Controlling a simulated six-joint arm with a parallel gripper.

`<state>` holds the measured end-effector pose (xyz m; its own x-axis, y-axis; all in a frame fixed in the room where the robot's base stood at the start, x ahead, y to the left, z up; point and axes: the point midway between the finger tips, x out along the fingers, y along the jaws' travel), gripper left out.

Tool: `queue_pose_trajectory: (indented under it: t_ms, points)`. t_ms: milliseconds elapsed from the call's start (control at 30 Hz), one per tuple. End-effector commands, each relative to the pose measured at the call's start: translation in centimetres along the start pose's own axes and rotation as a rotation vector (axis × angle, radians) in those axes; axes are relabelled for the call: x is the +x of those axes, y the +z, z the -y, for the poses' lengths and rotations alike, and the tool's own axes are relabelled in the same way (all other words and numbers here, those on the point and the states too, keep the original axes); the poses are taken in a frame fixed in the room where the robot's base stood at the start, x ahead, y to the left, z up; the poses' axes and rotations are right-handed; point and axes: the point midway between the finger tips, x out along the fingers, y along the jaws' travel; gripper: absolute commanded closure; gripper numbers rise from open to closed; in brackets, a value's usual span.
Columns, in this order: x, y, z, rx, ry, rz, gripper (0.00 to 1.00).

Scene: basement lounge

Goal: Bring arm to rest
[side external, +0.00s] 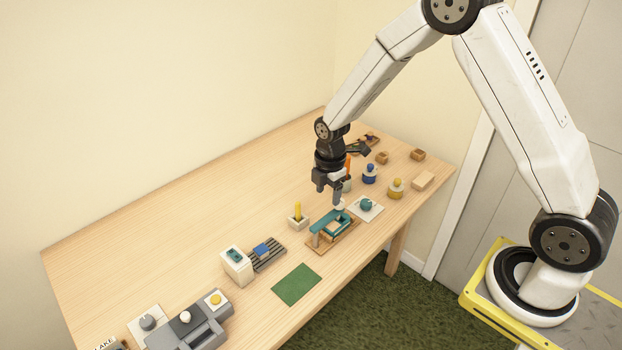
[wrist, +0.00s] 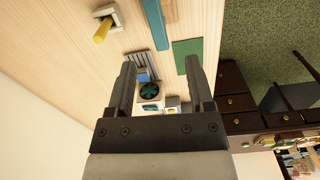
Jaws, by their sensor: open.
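My gripper (side external: 333,197) points down above the right half of the wooden table (side external: 150,240). It is close over a teal device on a wooden base (side external: 322,246); from this side I cannot tell the exact gap. In the wrist view my gripper (wrist: 160,62) has its two dark fingers spread, with nothing held between them.
A yellow peg (side external: 298,210) stands in a pale block left of my gripper. A green mat (side external: 297,285) lies in front. The table's back left is clear.

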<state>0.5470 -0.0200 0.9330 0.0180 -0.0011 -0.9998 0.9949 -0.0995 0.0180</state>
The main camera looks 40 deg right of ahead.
Motion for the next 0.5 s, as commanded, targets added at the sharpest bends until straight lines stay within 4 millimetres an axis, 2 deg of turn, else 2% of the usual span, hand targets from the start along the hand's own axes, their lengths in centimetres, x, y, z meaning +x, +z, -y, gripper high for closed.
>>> queue_pose_trajectory:
  t_ms: [167, 500]
  points:
    - [-2.3, -0.2, 1.6, 0.192, 0.032, -0.005, 0.32]
    - [-6.5, -0.5, 6.3, 0.663, 0.095, -0.041, 0.32]
